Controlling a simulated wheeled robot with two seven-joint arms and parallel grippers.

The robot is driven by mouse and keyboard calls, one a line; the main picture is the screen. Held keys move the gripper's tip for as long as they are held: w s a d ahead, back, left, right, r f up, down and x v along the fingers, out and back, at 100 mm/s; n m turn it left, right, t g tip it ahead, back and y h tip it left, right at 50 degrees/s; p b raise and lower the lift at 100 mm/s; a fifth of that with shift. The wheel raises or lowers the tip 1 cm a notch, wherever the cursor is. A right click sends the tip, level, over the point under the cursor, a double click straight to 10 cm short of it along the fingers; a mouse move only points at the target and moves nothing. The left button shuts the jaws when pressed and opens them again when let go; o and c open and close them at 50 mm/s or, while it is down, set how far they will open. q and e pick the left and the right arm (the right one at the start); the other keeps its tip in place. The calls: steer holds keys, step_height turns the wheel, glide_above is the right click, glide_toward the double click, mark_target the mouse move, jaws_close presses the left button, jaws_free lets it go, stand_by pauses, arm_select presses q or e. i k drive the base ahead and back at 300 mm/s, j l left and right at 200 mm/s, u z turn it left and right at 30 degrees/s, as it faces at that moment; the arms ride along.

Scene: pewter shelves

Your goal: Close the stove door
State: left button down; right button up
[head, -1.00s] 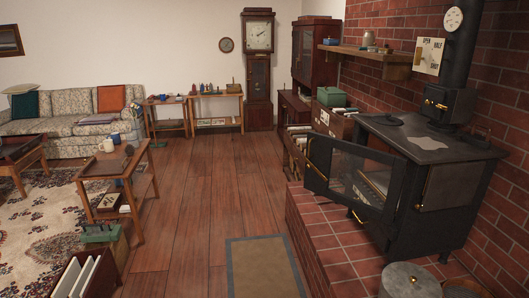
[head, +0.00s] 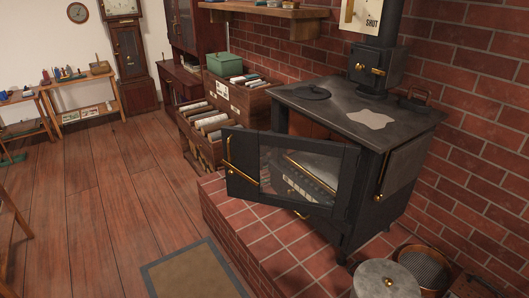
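The black stove (head: 350,115) stands on a raised brick hearth against the brick wall at the right of the head view. Its glass-paned door (head: 290,178) is swung open and sticks out toward the left over the hearth. A brass handle (head: 232,172) is on the door's free edge, at the left. Through the glass, part of the stove's inside shows. Neither of my grippers shows in the head view.
The brick hearth (head: 272,228) makes a raised edge above the wood floor. A mat (head: 195,270) lies before it. A lidded grey pot (head: 386,282) and a round basket (head: 424,268) stand at the lower right. Floor at left is clear.

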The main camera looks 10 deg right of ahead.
mark_target(240, 145)
steer(key=i+j+z, duration=0.8)
steer(key=j, duration=0.3)
